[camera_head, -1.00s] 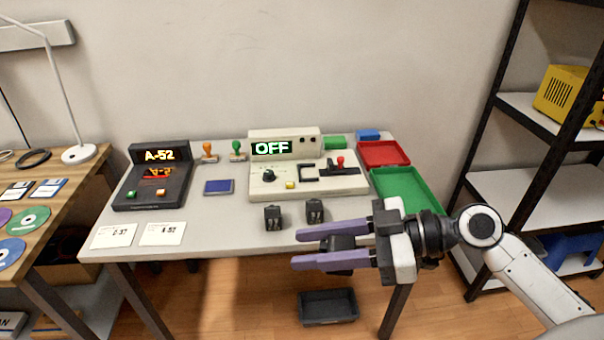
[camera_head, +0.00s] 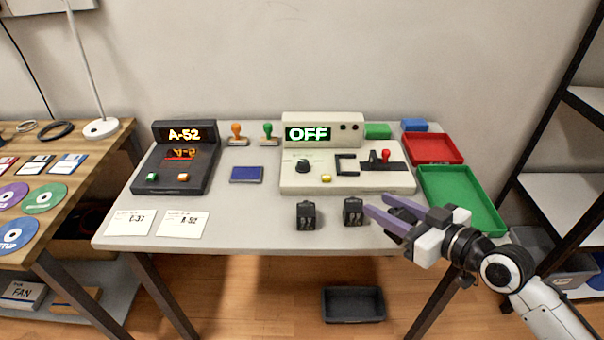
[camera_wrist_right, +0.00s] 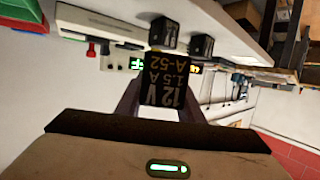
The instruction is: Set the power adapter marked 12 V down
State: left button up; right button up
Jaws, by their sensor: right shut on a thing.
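My right gripper (camera_head: 380,203) is shut on the power adapter marked 12 V. In the right wrist view the adapter (camera_wrist_right: 167,80) is a black block between the fingers, with a label reading 12 V, 1.5 A, A-52 upside down. In the head view the fingers largely hide it. The gripper is by the table's front edge, right of two other black adapters. These stand on the table, one left (camera_head: 306,215) and one right (camera_head: 353,211); their markings are too small to read. My left gripper is not in view.
A dark console (camera_head: 178,165) shows A-52; a cream console (camera_head: 345,180) shows OFF. A green tray (camera_head: 497,226) and red tray (camera_head: 461,157) are at right. A dark bin (camera_head: 354,305) is on the floor.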

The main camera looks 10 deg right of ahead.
jog(key=w+d+r+m+h+b, duration=0.3)
jog(key=w+d+m+h, duration=0.4)
jog(key=w+h, duration=0.2)
jog(key=shift+t, duration=0.3)
notch_tip(320, 180, down, 6)
jog(key=shift+d+f+b, duration=0.15)
jog(key=shift+f+b, duration=0.1)
jog(key=shift+b, duration=0.5)
notch_tip(320, 180, down, 4)
jog(key=shift+f+b, duration=0.1)
jog(key=shift+b, duration=0.35)
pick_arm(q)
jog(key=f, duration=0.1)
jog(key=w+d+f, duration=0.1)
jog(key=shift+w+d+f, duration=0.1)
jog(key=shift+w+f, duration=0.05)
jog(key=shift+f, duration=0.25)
pick_arm(e)
jog(key=o, duration=1.2)
jog(key=shift+c, duration=0.2)
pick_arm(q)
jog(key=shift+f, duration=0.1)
